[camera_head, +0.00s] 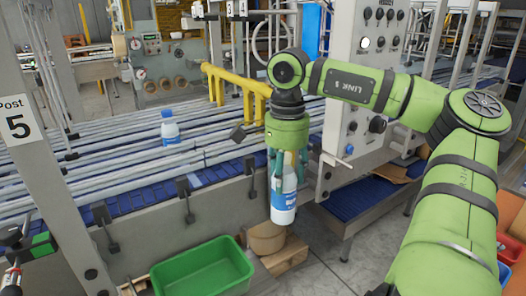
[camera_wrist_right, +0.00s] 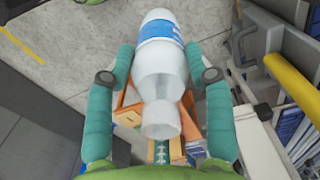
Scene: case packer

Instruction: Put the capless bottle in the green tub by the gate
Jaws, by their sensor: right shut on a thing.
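My right gripper (camera_head: 280,172) is shut on a white bottle (camera_head: 284,205) with a blue label, held roughly upright in the air in front of the conveyor. In the right wrist view the fingers (camera_wrist_right: 162,75) close on both sides of the bottle (camera_wrist_right: 161,60), and its bare neck shows no cap. The green tub (camera_head: 203,270) stands low at the bottom of the head view, left of and below the held bottle; its visible inside looks empty. The yellow gate (camera_head: 238,90) is behind, over the conveyor. My left gripper is not seen.
Another bottle (camera_head: 170,129), with a blue cap, stands on the conveyor rails (camera_head: 110,160). A grey control panel (camera_head: 352,110) stands close right of the gripper. A post marked 5 (camera_head: 18,126) is at left.

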